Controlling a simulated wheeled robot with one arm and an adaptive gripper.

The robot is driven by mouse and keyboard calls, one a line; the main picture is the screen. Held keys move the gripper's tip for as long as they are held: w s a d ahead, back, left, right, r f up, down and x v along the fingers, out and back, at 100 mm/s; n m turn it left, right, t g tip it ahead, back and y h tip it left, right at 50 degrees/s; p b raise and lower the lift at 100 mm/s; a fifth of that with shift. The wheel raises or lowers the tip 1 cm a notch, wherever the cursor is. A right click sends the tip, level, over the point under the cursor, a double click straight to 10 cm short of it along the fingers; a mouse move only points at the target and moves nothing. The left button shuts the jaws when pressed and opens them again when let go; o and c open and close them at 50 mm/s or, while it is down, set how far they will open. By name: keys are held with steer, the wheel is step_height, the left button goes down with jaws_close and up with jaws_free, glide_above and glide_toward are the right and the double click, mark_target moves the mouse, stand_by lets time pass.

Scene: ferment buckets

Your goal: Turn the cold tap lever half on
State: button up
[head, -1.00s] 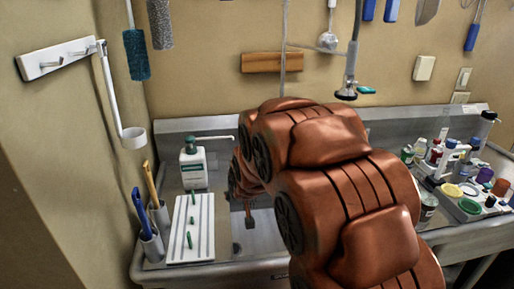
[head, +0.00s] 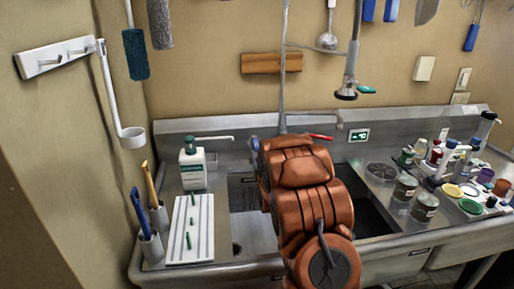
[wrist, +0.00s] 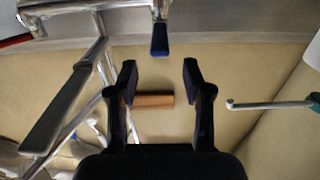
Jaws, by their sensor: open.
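The blue cold tap lever (wrist: 160,40) shows in the wrist view, pointing toward my gripper (wrist: 159,67). My gripper is open and empty. The lever's tip lies just beyond the gap between the two fingertips, roughly centred, and I see no contact. The red lever (head: 320,137) sticks out to the right of the tap in the head view. It also shows at the left edge of the wrist view (wrist: 15,42). The tap's metal riser pipe (head: 283,75) rises behind my arm. My arm hides most of my gripper and the tap body in the head view.
Cans (head: 405,187) and several small jars crowd the right drainboard. A spray head (head: 347,90) hangs above, and grey metal tubing (wrist: 65,110) lies left of my fingers in the wrist view.

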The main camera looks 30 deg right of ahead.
mark_target(257, 146)
steer(key=shift+p+x, duration=1.4)
steer(key=shift+x, duration=1.9)
steer(key=shift+w+d, duration=0.25)
steer(key=shift+w, duration=0.2)
steer(key=shift+c, duration=0.2)
jaws_close()
